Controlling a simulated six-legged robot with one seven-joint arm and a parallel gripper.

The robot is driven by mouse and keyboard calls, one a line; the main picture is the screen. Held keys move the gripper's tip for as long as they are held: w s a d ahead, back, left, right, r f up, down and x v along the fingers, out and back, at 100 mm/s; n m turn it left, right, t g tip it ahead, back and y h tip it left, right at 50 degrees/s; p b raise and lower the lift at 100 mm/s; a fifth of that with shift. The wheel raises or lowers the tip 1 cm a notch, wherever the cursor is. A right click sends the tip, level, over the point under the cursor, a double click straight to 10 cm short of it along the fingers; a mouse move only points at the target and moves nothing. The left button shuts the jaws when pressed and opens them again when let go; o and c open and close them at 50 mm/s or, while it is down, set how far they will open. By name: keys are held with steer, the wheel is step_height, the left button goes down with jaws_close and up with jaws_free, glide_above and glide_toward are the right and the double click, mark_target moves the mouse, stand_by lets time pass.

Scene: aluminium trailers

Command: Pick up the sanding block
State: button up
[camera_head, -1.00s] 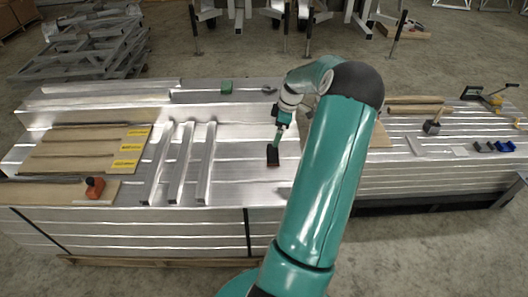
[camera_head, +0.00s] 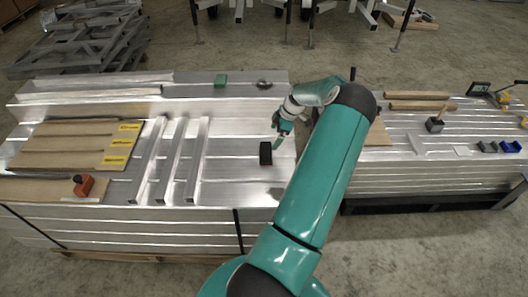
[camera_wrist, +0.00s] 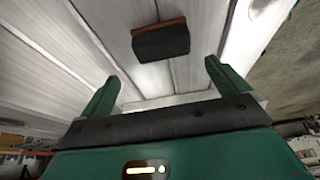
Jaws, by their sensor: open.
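The sanding block, a dark block with a reddish-brown side, lies on the silver metal panel stack in the head view (camera_head: 265,153). It also shows in the wrist view (camera_wrist: 160,42), beyond the fingertips and near the top of the picture. My gripper (camera_wrist: 162,72) is open and empty, its two green fingers apart with the block ahead of the gap. In the head view my gripper (camera_head: 277,138) is just above and to the right of the block, and it looks apart from it.
Metal bars (camera_head: 172,160) lie left of the block, with brown boards (camera_head: 70,147) and an orange tool (camera_head: 84,186) farther left. A green block (camera_head: 220,80) sits at the back. Bare panel surrounds the block.

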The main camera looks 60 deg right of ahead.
mark_target(267, 149)
steer(key=x, duration=1)
steer(key=shift+a+f, duration=0.25)
steer(key=shift+f, duration=0.2)
steer(key=c, duration=0.8)
steer(key=shift+r, duration=0.1)
